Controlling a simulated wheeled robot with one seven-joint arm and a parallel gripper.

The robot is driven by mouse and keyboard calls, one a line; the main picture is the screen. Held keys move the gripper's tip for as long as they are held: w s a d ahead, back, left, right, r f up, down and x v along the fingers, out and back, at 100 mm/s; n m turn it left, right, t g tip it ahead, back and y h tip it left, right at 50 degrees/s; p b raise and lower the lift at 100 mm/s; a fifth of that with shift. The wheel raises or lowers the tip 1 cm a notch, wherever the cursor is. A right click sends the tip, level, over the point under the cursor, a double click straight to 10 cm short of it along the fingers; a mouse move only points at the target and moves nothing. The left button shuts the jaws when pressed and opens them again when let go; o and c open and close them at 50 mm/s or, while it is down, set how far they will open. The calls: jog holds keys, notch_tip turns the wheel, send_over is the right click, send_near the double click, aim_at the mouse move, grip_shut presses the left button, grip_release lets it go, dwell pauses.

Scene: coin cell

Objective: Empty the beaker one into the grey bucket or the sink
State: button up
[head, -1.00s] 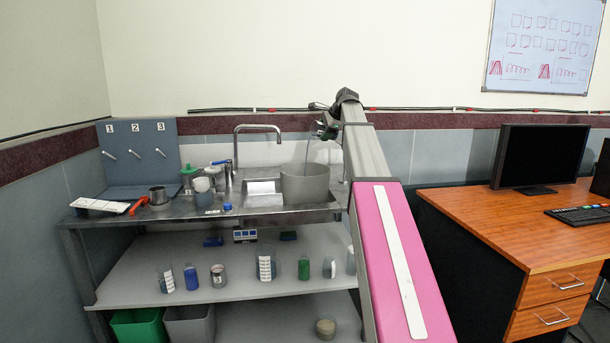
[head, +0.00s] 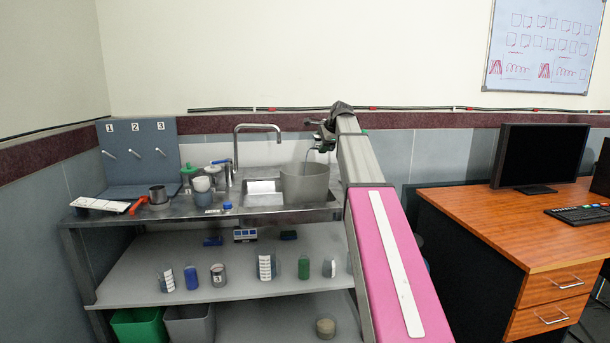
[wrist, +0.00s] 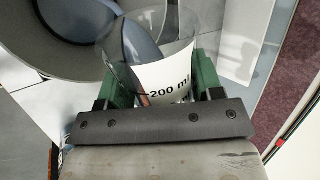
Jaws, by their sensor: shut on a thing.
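My gripper (head: 324,140) is above the right side of the grey bucket (head: 306,185) in the head view. In the wrist view its green fingers (wrist: 160,84) are shut on a clear beaker (wrist: 166,72) with a white label reading 200 ml. The beaker looks tilted toward the bucket, but its number is not visible. A thin curved line shows below the gripper in the head view; I cannot tell whether it is beaker edge or liquid. The bucket's rim (wrist: 38,52) is at upper left in the wrist view. The bucket stands at the sink (head: 262,199).
The tap (head: 257,128) rises behind the sink. A pegboard (head: 140,155), a white tray (head: 98,203) and several cups stand left on the counter. Several beakers and bottles stand on the lower shelf (head: 130,285). A wooden desk (head: 510,225) with a monitor is at right.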

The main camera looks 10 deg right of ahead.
jog(key=shift+a+f, duration=0.2)
jog(key=shift+f, duration=1.15)
jog(key=shift+s+a+f+n+t+h+p, duration=0.1)
jog(key=shift+f+n+t+h+p, duration=0.1)
jog(key=shift+f+h, duration=0.3)
jog(key=shift+a+f+n+t+h+p, duration=0.1)
jog(key=shift+f+n+h, duration=0.1)
jog(key=shift+f+h, duration=0.25)
jog(key=shift+a+r+h, duration=0.15)
jog(key=shift+h, duration=0.1)
